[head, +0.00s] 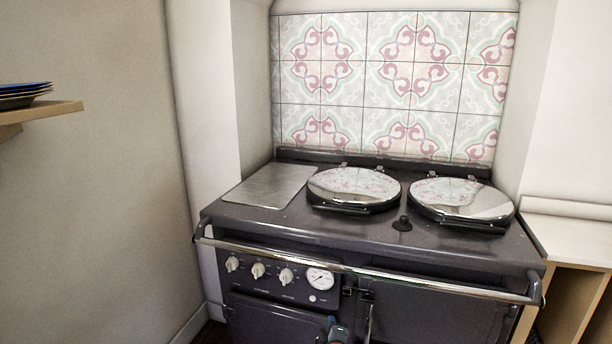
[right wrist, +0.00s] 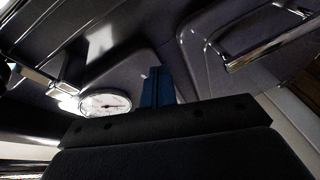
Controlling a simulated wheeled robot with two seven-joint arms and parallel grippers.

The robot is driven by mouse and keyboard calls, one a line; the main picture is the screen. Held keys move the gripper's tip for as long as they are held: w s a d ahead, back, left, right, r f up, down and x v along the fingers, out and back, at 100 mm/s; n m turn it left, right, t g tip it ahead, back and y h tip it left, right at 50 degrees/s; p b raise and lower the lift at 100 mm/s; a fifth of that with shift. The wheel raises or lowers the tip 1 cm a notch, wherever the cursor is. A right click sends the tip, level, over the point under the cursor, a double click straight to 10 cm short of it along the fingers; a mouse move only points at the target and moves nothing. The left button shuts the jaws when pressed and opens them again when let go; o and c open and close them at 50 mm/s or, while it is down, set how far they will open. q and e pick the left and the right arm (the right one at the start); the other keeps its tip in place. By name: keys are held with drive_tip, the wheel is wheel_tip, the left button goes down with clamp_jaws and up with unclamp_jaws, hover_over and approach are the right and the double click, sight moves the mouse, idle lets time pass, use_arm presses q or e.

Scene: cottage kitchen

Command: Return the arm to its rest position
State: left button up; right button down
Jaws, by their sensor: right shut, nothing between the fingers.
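My right gripper (head: 338,333) shows only at the bottom edge of the head view, low in front of the range cooker's doors. In the right wrist view its blue fingers (right wrist: 157,87) are together, with nothing between them. The dark range cooker front (right wrist: 130,35) fills most of that view, with the round white gauge (right wrist: 105,103) left of the fingers. I cannot tell the exact gap between the fingers and the cooker. My left gripper is not in view. Most of the right arm is hidden below the frame.
The range cooker (head: 365,232) has a chrome rail (head: 370,268) along its front and two round shiny lids (head: 353,186) (head: 461,198), both down. A white counter (head: 575,238) stands at the right. A wooden shelf (head: 50,110) with stacked plates (head: 24,91) juts from the left wall.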

drive_tip(key=s+d+r+m+g+p, duration=0.2)
drive_tip(key=s+r+m+g+p, duration=0.15)
drive_tip(key=s, duration=0.95)
drive_tip(key=s+d+r+m+g+y+p, duration=0.1)
drive_tip(key=s+r+m+g+p, duration=0.25)
drive_tip(key=s, duration=0.95)
drive_tip(key=s+d+r+m+g+p, duration=0.1)
drive_tip(key=s+d+r+m+g, duration=0.3)
drive_tip(key=s, duration=0.9)
use_arm(q)
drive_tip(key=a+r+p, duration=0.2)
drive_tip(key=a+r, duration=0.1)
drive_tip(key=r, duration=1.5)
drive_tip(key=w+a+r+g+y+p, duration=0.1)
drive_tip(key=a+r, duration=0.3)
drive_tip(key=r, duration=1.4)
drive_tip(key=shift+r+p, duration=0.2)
drive_tip(key=shift+p, duration=0.25)
use_arm(e)
drive_tip(key=s+a+f+m+g, duration=0.1)
drive_tip(key=s+f+g, duration=0.2)
drive_tip(key=s, duration=1)
drive_tip(key=shift+f+m, duration=0.4)
drive_tip(key=shift+f, duration=0.35)
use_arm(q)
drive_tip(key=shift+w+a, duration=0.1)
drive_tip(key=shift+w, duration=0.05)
